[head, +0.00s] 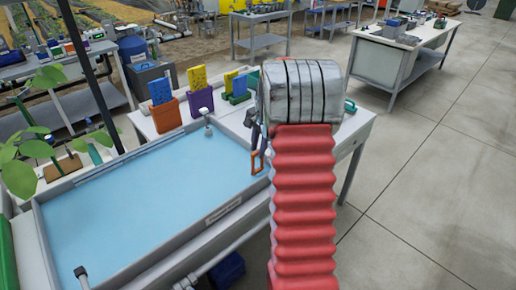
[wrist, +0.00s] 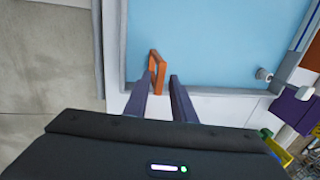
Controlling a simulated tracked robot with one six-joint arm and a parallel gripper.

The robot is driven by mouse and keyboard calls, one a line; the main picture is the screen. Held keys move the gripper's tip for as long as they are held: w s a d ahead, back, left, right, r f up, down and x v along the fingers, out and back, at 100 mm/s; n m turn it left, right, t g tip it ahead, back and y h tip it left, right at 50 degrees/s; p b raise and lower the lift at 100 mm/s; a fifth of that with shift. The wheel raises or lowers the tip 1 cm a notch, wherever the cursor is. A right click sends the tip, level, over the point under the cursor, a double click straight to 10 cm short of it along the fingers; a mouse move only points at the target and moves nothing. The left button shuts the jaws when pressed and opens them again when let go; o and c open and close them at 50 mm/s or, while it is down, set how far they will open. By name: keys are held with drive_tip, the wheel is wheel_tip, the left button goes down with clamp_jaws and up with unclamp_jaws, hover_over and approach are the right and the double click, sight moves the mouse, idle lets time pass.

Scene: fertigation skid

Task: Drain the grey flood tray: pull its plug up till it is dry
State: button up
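The grey flood tray (head: 196,226) holds a broad sheet of light blue water; its rim (wrist: 225,89) also shows in the wrist view. A small white knobbed fitting (head: 208,119) stands in its far corner and shows at the right in the wrist view (wrist: 263,74). An upright orange loop handle (wrist: 157,70) is by the tray's edge; I cannot tell if it belongs to the plug. My gripper (wrist: 162,86) is open, its dark fingers apart. The loop is close to the left finger's tip, partly in the gap. In the head view my arm hides part of the tray's right end.
Green seedlings (head: 20,150) are at left. A grey-tipped fitting (head: 81,272) is at the tray's near left corner. The floor (head: 430,160) at right is clear up to the back workbench (head: 385,55).

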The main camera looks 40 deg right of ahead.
clamp_jaws()
drive_tip(key=shift+r, duration=1.8)
drive_tip(key=shift+o, duration=0.9)
unclamp_jaws()
